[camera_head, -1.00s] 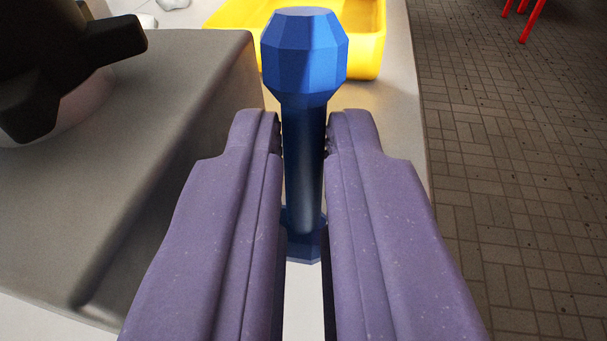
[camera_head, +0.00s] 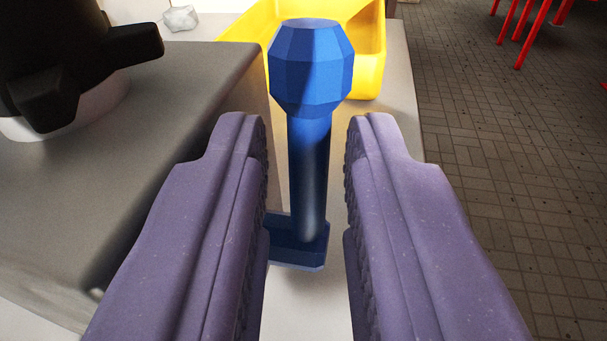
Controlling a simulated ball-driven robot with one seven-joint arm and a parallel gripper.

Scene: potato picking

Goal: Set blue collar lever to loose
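The blue lever (camera_head: 310,145) stands nearly upright in the middle of the view, with a faceted knob on top and a shaft running down to a blue slotted base (camera_head: 292,258). The shaft sits at the right end of this base. My gripper (camera_head: 308,135) has its two purple fingers on either side of the shaft, below the knob. The fingers are apart, with a visible gap between each finger and the shaft. The gripper is open and holds nothing. The left finger hides part of the base's left end.
A grey block (camera_head: 150,150) with a black knobbed part (camera_head: 70,70) on it is close at left. A yellow bin (camera_head: 367,50) stands behind the lever. A whitish lump (camera_head: 181,18) lies at the back left. Tiled floor and red legs (camera_head: 530,30) are at right.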

